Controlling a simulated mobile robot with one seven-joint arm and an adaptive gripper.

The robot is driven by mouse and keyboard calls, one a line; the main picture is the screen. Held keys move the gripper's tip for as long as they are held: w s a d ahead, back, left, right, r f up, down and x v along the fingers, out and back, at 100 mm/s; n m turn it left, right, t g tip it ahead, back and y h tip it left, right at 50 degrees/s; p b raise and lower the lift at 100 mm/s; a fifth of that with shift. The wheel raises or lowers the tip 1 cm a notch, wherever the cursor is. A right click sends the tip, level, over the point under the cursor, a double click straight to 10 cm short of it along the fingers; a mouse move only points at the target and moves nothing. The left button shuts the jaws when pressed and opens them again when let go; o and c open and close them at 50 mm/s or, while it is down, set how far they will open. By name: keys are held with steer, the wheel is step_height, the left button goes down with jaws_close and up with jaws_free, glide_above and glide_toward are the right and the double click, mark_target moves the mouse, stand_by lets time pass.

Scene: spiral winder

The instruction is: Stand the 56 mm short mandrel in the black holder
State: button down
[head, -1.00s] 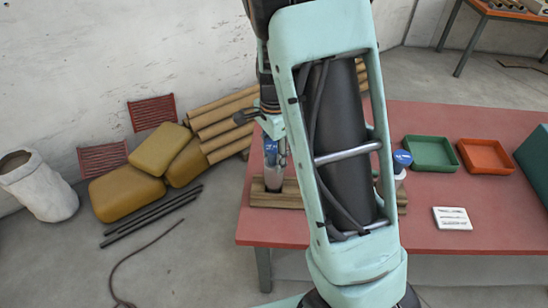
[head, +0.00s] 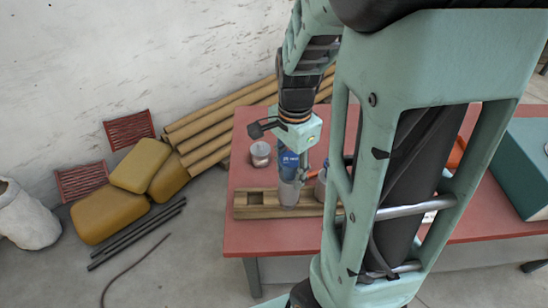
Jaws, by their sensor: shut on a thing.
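In the head view my gripper (head: 291,157) points down over the red table and is shut on a grey upright mandrel (head: 289,194) with a blue label near its top. The white lettering on the label is too small to read. The mandrel's lower end is in front of or at the wooden rack (head: 241,210); I cannot tell whether it touches the rack. An empty square opening shows at the rack's left end. I cannot make out the black holder; my arm hides much of the table.
A short metallic cylinder (head: 260,153) stands behind the rack. Another grey cylinder (head: 321,187) is right of the held mandrel, partly behind my arm. A teal box (head: 515,165) is at right. Cushions (head: 120,205) and cardboard tubes (head: 215,125) lie on the floor at left.

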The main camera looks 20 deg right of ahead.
mark_target(294, 161)
steer(key=shift+s+d+r, duration=0.2)
steer(key=shift+s+r, duration=0.1)
steer(key=shift+r, duration=0.1)
steer(key=shift+s+r, duration=0.1)
steer(key=shift+r, duration=2.25)
